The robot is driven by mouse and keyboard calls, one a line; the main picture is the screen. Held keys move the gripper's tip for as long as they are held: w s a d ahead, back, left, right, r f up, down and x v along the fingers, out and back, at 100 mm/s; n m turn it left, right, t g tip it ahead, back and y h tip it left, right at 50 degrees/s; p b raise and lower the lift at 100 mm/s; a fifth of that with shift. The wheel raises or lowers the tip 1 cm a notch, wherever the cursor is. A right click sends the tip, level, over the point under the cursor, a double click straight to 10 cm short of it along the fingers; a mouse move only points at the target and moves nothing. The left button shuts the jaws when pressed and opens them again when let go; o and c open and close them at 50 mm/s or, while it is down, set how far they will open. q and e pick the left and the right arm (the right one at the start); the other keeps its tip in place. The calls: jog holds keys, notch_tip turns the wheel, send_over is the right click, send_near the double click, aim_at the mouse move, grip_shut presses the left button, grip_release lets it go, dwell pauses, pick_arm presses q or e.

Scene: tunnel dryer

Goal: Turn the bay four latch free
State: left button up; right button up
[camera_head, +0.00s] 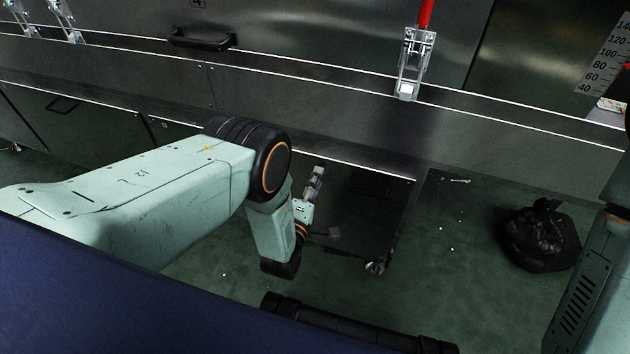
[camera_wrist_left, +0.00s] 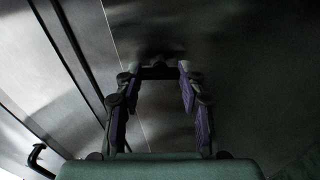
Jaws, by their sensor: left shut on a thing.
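A clear-bodied toggle latch (camera_head: 408,80) with an upright red lever (camera_head: 426,14) stands on the ledge of the steel housing, right of the "4" mark (camera_head: 197,3). My left gripper (camera_head: 316,182) is low in front of the housing, well below and left of that latch and apart from it. In the left wrist view my left gripper (camera_wrist_left: 158,72) has purple-padded fingers closed around a dark fitting (camera_wrist_left: 160,57) at their tips. The fitting is in shadow, and I cannot tell whether it is a latch. My right gripper is out of view.
A black handle (camera_head: 202,38) is on the upper panel. More clear latches (camera_head: 64,20) stand at the upper left. A black bag (camera_head: 540,236) lies on the green floor at the right. A dark wheeled unit (camera_head: 366,215) is beside my left gripper.

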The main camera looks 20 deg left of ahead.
pick_arm(q)
jog(key=shift+d+n, duration=0.1)
jog(key=shift+n, duration=0.5)
jog(key=o, duration=1.2)
jog(key=shift+c, duration=0.2)
jog(key=shift+s, duration=0.1)
jog(key=s, duration=1.2)
jog(key=shift+a, duration=0.3)
jog(key=shift+w, duration=0.1)
